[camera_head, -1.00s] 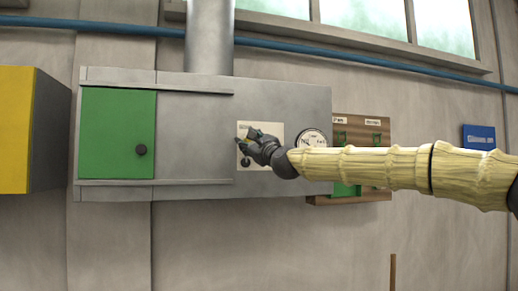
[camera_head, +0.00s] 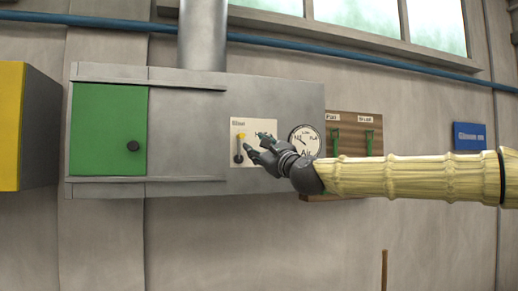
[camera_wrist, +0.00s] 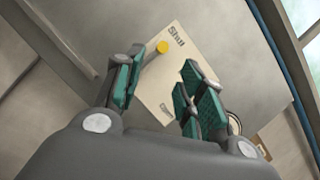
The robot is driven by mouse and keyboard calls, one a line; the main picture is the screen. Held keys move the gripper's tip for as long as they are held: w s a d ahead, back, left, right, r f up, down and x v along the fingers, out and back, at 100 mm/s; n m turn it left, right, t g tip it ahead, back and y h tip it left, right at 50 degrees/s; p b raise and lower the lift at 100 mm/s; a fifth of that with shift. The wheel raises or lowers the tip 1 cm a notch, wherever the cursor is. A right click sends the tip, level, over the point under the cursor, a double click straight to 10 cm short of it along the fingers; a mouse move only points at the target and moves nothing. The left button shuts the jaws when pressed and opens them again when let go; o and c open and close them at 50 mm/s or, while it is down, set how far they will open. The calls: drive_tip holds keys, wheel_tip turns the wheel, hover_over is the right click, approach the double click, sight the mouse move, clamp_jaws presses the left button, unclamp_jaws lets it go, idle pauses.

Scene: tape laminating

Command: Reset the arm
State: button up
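My gripper (camera_head: 257,146) is open and empty, with its dark green finger pads apart. In the head view it appears just right of the yellow-knobbed lever (camera_head: 240,145) on the cream panel (camera_head: 263,128) of the grey metal box. The lever stands about upright with its knob at the top. In the wrist view the two fingers of my gripper (camera_wrist: 162,88) stand wide apart. The lever's yellow knob (camera_wrist: 162,47) shows beyond and between them, clear of the pads. The panel (camera_wrist: 178,68) behind it has printed lettering. Part of the panel is hidden by my fingers.
The grey box (camera_head: 185,130) has a green door (camera_head: 108,130) with a black knob. A round gauge (camera_head: 305,140) and a wooden board (camera_head: 350,150) with green hooks are at right, partly behind my arm. A yellow-fronted cabinet (camera_head: 10,125) stands at left.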

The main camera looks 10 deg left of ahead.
idle(0.4)
